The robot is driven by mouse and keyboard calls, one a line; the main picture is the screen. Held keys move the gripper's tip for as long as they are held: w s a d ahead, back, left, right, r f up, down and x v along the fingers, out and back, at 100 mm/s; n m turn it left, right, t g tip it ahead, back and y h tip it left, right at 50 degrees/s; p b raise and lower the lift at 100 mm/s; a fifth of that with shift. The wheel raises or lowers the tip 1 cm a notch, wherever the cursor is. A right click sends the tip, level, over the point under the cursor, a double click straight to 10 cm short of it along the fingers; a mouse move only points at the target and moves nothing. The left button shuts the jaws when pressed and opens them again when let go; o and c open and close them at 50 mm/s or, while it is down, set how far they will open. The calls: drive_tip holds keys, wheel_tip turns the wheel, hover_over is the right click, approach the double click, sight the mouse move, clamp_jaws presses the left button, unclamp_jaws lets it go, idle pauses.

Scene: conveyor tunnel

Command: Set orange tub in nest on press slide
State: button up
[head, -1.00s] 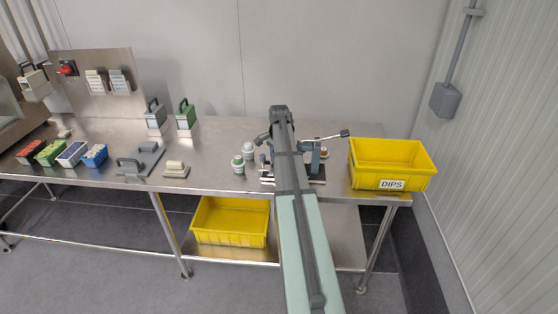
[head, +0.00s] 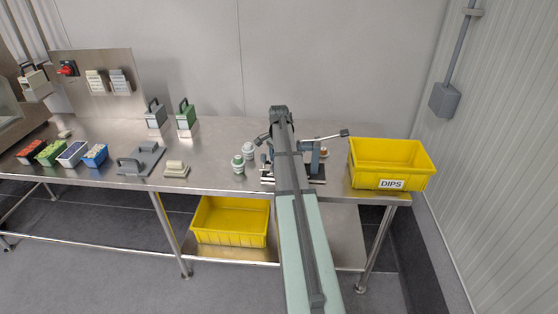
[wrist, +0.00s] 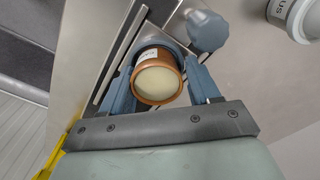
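The orange tub (wrist: 157,80) shows in the wrist view with its round cream top towards the camera and part of a pale label. My gripper (wrist: 160,74) has one blue finger on each side of the tub, very close to its wall. I cannot tell whether both fingers touch it. A dark blue curved part (wrist: 153,45) lies just behind the tub, beside a metal rail; how far the tub sits in it is hidden. In the head view the press (head: 314,163) is largely covered by my arm, and a small orange patch (head: 323,153) shows at its right.
A blue knob (wrist: 207,31) stands close beyond the tub. White tubs (head: 238,164) with green stand left of the press. The yellow DIPS bin (head: 392,184) is at the right table end.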

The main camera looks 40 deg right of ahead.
drive_tip(key=shift+o, duration=0.2)
drive_tip(key=shift+s+a+f, duration=0.35)
drive_tip(key=shift+a+f, duration=0.05)
drive_tip(key=shift+f, duration=0.1)
wheel_tip(320, 180, up, 13)
drive_tip(key=shift+w+d, duration=0.25)
drive_tip(key=shift+d, duration=0.05)
